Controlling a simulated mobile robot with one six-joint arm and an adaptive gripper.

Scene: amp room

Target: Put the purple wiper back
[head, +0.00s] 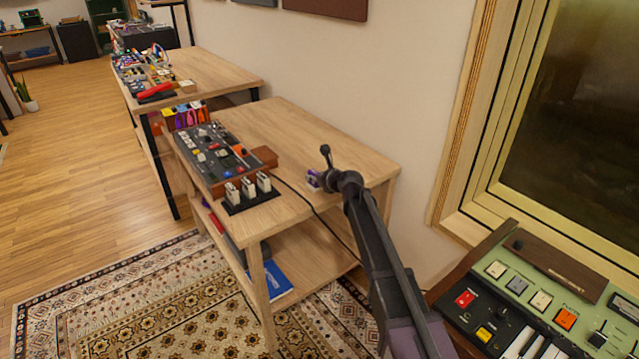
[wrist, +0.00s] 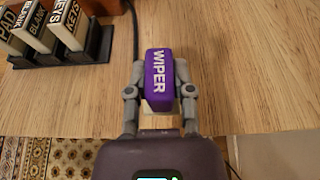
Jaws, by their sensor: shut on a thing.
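The purple wiper (wrist: 159,75), a block with white lettering "WIPER", is between the two fingers of my gripper (wrist: 161,92) in the wrist view. The gripper is shut on it, over the wooden table top. Whether the wiper touches the table cannot be told. A black holder (head: 252,200) with several white-topped blocks stands at the table's front edge. It also shows in the wrist view (wrist: 75,52), at upper left, with lettered blocks in it.
A control panel (head: 213,158) with coloured knobs lies on the wooden table (head: 300,130), left of the gripper. A black cable (head: 318,214) crosses the table top. A green keyboard unit (head: 540,285) is at lower right. The table's back right is clear.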

